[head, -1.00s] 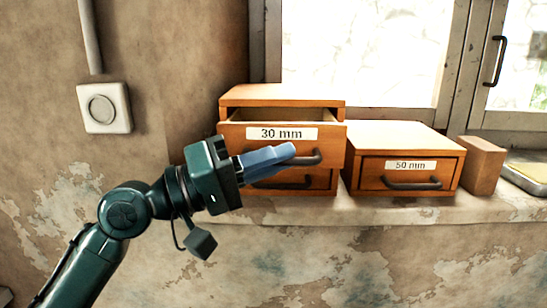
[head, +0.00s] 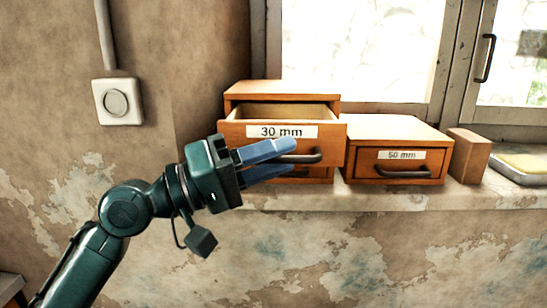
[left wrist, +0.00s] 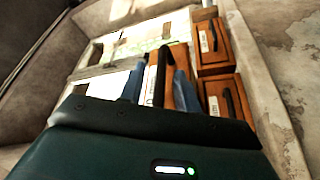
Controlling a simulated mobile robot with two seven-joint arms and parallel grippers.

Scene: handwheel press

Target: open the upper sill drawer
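The upper drawer (head: 235,131), an orange wooden one labelled "30 mm", stands pulled out of its cabinet (head: 282,88) on the sill, with its pale inside showing from above. Its dark bar handle (head: 312,157) is on the front, and it also shows in the left wrist view (left wrist: 162,70). My left gripper (head: 296,156) is at this handle. Its two blue fingers are spread, one above and one below the bar, with a visible gap. The drawer below is mostly hidden behind the fingers and the upper drawer. My right gripper is not in view.
A lower wooden cabinet labelled "50 mm" (head: 400,131) stands just to the right, then a brown block (head: 470,156) and a tray (head: 520,166). The window is behind. A wall switch (head: 117,101) is at left. The space in front of the sill is free.

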